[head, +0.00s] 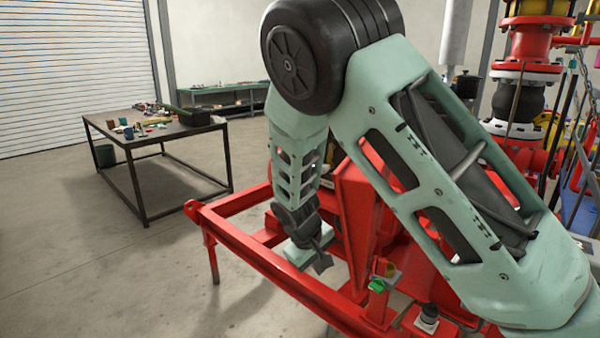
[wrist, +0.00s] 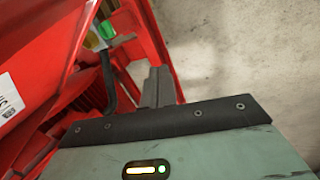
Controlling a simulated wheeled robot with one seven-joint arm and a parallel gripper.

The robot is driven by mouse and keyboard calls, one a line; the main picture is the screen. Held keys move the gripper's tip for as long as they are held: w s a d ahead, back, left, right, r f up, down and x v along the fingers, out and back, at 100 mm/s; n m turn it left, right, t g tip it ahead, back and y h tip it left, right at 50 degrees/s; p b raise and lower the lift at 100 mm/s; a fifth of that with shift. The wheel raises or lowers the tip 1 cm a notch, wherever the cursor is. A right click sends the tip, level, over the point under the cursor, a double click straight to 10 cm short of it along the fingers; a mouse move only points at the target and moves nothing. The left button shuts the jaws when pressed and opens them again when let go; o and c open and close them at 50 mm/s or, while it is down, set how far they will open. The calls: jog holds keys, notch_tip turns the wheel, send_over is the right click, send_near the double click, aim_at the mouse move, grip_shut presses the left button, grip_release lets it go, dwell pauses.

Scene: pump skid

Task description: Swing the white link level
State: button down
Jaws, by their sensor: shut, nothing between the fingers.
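I cannot make out a white link in either view; my arm hides much of the middle of the skid in the head view. My gripper (head: 322,262) points down beside the red skid frame (head: 262,262), left of a red upright plate (head: 354,215). In the wrist view its grey fingers (wrist: 158,88) are together with nothing between them. A small green knob (head: 376,285) sits on a red post to the right of the gripper. A green part (wrist: 106,30) also shows past the fingers in the wrist view, near a dark bent rod (wrist: 107,80).
Red frame bars run close around the gripper. A black-topped small fitting (head: 428,314) stands at the front right. Red and dark pipework (head: 516,98) rises at the right. A workbench (head: 158,130) with loose items stands at the left. The concrete floor between is clear.

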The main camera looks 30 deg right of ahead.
jog(key=w+d+r+n+t+h+b, duration=0.3)
jog(key=w+d+h, duration=0.4)
jog(key=w+d, duration=0.75)
jog(key=w+a+r+n+t+h+b, duration=0.1)
jog(key=w+a+r+n+t, duration=0.1)
jog(key=w, duration=0.3)
jog(key=w+a+r+n+t+h, duration=0.1)
jog(key=w+a+r+n+t, duration=0.1)
jog(key=w+r+t, duration=0.3)
jog(key=shift+w+a+n+b, duration=0.4)
jog(key=shift+w+a, duration=0.15)
jog(key=shift+w, duration=0.25)
jog(key=p+x, duration=0.3)
jog(key=x, duration=0.7)
jog(key=shift+s, duration=0.1)
